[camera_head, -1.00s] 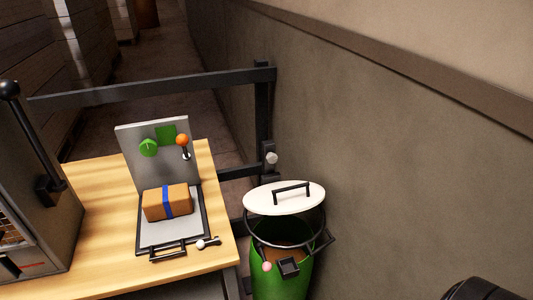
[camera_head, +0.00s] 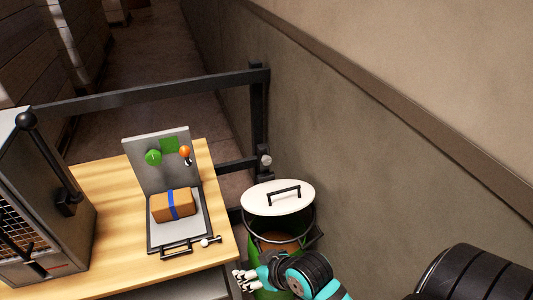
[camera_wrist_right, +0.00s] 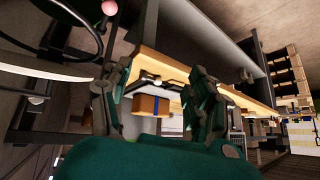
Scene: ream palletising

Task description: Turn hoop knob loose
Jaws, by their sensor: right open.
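A black hoop (camera_head: 313,238) runs around the top of a green bin (camera_head: 310,268) under a raised white lid (camera_head: 278,197). In the right wrist view the hoop (camera_wrist_right: 98,38) curves at the upper left, and a pink ball knob (camera_wrist_right: 109,7) shows at the top edge. In the head view my right arm hides the knob and part of the bin. My right gripper (camera_head: 239,280) is open and empty, in front of the bin's left side; its fingers also show in the wrist view (camera_wrist_right: 155,85). The knob is not between the fingers. My left gripper is out of view.
A wooden table (camera_head: 105,195) stands left of the bin. On it are a grey hinged press (camera_head: 160,235) with a blue-banded brown package (camera_head: 160,208) and a grey cabinet (camera_head: 60,225). A dark rail (camera_head: 150,97) is behind; a wall (camera_head: 370,150) is at right.

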